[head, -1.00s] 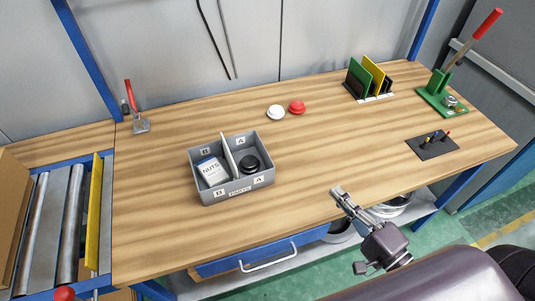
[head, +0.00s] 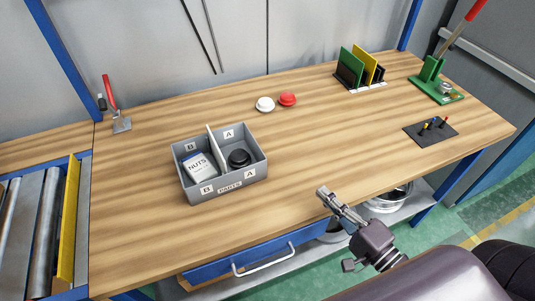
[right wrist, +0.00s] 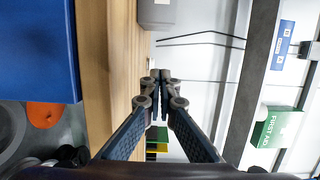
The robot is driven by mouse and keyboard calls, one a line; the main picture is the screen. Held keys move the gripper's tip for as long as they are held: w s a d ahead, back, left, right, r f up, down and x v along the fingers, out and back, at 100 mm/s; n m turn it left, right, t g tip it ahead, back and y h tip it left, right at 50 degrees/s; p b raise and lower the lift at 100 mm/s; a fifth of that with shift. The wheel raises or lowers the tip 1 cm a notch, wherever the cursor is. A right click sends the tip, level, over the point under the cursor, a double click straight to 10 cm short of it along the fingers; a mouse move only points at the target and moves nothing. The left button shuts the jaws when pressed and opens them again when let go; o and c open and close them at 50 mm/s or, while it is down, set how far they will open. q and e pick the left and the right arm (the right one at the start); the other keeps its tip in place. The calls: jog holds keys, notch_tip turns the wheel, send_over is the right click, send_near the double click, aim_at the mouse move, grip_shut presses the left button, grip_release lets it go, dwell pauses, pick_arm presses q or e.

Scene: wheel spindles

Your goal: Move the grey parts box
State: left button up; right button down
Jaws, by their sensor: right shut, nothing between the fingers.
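The grey parts box (head: 222,185) stands on the wooden workbench, left of the middle, in the head view. A divider splits it into compartments labelled B and A. A white NUTS box (head: 200,168) lies in the left compartment and a black round part (head: 239,158) in the right one. My right gripper (head: 323,194) is at the front edge of the bench, to the right of the box and apart from it. It is shut and empty, and its closed fingers (right wrist: 158,78) also show in the right wrist view. My left gripper is not in view.
A white button (head: 265,104) and a red button (head: 288,99) lie behind the box. A red-handled clamp (head: 121,122) stands at the back left. Upright green and yellow plates (head: 358,68), a green press (head: 436,85) and a dark tool mat (head: 430,132) are on the right. A roller conveyor (head: 38,230) adjoins at left.

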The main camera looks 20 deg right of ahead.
jog(key=p+x, duration=0.2)
jog(key=x, duration=1.6)
jog(key=shift+w+r, duration=0.2)
jog(key=shift+w, duration=0.05)
jog(key=a+p, duration=0.1)
jog(key=a, duration=0.2)
jog(key=shift+w+a, duration=0.1)
jog(key=shift+a, duration=0.05)
jog(key=shift+a+f, duration=0.15)
jog(key=shift+a, duration=0.3)
